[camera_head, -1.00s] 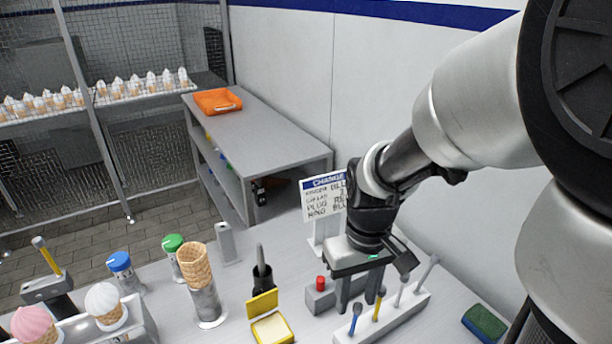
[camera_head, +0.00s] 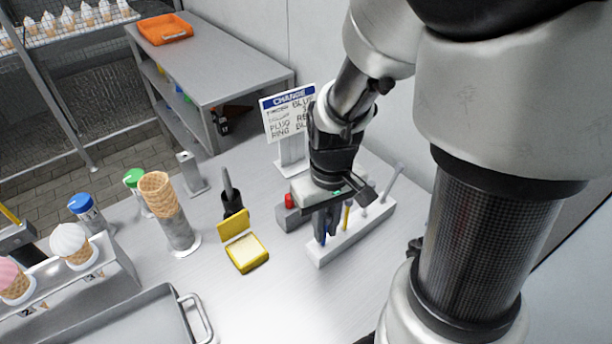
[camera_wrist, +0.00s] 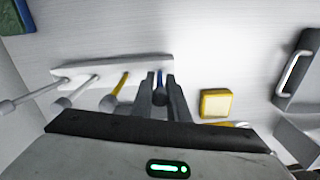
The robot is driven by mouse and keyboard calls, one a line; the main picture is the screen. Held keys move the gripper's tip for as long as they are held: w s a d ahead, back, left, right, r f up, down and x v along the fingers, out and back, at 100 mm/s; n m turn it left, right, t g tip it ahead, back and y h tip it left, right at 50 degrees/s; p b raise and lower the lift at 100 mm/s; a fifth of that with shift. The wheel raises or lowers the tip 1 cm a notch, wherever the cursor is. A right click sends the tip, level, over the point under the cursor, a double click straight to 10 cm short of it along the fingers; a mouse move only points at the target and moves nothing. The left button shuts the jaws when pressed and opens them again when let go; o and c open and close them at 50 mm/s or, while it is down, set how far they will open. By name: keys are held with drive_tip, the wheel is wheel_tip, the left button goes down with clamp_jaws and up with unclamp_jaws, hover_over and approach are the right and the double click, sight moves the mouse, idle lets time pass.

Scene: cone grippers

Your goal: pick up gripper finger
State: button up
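A pale rack (camera_head: 318,254) holds several upright gripper fingers in a row. The blue gripper finger (camera_wrist: 159,78) is at the end of the row nearest the yellow box. A yellow gripper finger (camera_head: 346,216) and grey ones (camera_head: 394,182) stand beside it. My gripper (camera_head: 327,236) points down at the blue finger's end of the rack. In the wrist view its two jaws (camera_wrist: 160,78) stand close on either side of the blue finger and look shut on its dark upper end. The jaws hide most of the blue finger in the head view. Its lower end still appears in the rack.
A yellow box (camera_head: 247,254) with an open lid lies left of the rack. A grey block with a red button (camera_head: 289,201) and a sign (camera_head: 289,114) stand behind. A metal tray (camera_head: 150,318) is at front left.

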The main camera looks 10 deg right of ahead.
clamp_jaws()
drive_tip(key=shift+r, duration=0.1)
wheel_tip(320, 180, up, 8)
drive_tip(key=shift+r+p, duration=0.25)
drive_tip(key=shift+p, duration=0.95)
drive_tip(key=w+a+p, duration=0.4)
drive_tip(key=a+p, duration=0.3)
drive_tip(key=a, duration=1)
drive_tip(key=shift+g, duration=0.3)
wheel_tip(320, 180, down, 6)
drive_tip(key=b, duration=0.4)
drive_tip(key=shift+w+d+r+b, duration=0.1)
drive_tip(key=shift+w+b, duration=0.05)
drive_tip(key=shift+b, duration=0.15)
drive_tip(key=shift+f+b, duration=0.3)
drive_tip(key=shift+f, duration=0.25)
